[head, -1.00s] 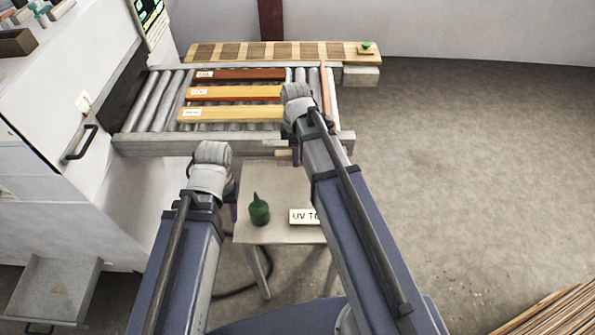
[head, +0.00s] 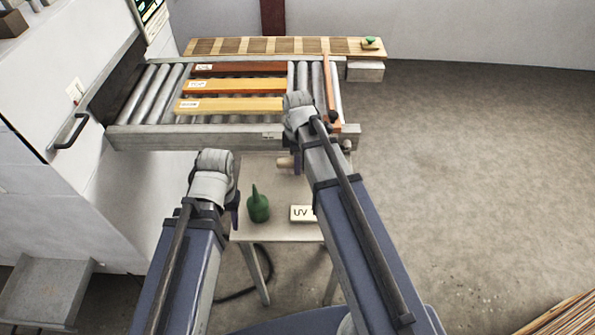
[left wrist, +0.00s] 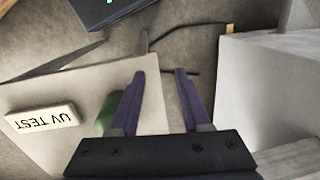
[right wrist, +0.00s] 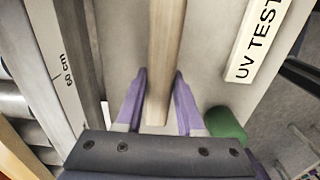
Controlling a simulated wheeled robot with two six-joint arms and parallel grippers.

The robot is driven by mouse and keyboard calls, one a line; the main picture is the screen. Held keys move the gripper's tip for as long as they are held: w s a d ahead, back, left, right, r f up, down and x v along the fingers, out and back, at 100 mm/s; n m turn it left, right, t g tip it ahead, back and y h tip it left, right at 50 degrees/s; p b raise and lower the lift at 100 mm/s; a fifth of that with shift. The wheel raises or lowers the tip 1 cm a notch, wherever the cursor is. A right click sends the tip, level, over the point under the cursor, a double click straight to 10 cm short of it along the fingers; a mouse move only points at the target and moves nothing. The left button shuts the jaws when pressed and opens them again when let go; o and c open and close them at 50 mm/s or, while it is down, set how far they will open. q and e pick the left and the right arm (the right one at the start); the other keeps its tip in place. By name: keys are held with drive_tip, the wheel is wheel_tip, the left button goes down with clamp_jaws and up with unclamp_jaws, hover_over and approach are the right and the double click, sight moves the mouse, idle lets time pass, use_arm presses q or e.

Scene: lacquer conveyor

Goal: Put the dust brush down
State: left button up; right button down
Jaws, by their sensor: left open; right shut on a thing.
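My right gripper (right wrist: 161,88) is shut on the wooden handle of the dust brush (right wrist: 166,45). It points down over the small pale table (head: 280,233). A bit of the brush (head: 285,162) shows beside the right fingers in the head view, at the table's far edge; its bristles are not visible. I cannot tell whether it touches the tabletop. My left gripper (left wrist: 158,88) is open and empty, beside the table's left edge. In the head view its finger (head: 236,208) shows left of the green bottle.
The green bottle (head: 258,207) and the UV TEST block (head: 302,213) stand on the table. Behind it is the roller conveyor (head: 150,138) with several labelled boards.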

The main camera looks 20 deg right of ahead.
use_arm(q)
drive_tip(key=shift+f+b, duration=1.15)
drive_tip(key=shift+f, duration=0.4)
use_arm(e)
drive_tip(key=shift+f, duration=1.5)
use_arm(q)
drive_tip(key=shift+f, duration=0.1)
use_arm(e)
drive_tip(key=shift+f, duration=0.1)
use_arm(q)
drive_tip(key=shift+f, duration=0.15)
use_arm(e)
drive_tip(key=shift+f, duration=0.15)
drive_tip(key=c, duration=0.5)
unclamp_jaws()
use_arm(q)
drive_tip(key=shift+r, duration=0.2)
